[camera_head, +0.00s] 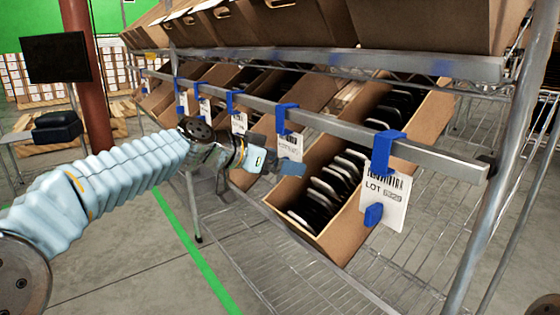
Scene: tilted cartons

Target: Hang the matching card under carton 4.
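Several open brown cartons sit tilted on the wire rack; no carton numbers are readable. The nearest carton (345,232) holds a row of dark, pale-edged items. A white card (396,205) with a barcode and the word LOT hangs below a blue clip (388,145) on the rail, with a blue tab at its lower left. Another white card (290,147) hangs below the neighbouring blue clip (285,113). My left gripper (276,158) is beside this card's lower part, overlapping it in view. Contact and finger opening are unclear. My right gripper is not in view.
The metal rail (335,124) carries more clips and small cards toward the far left. A rack post (505,150) stands at the right. A wire shelf (330,285) lies below the cartons.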

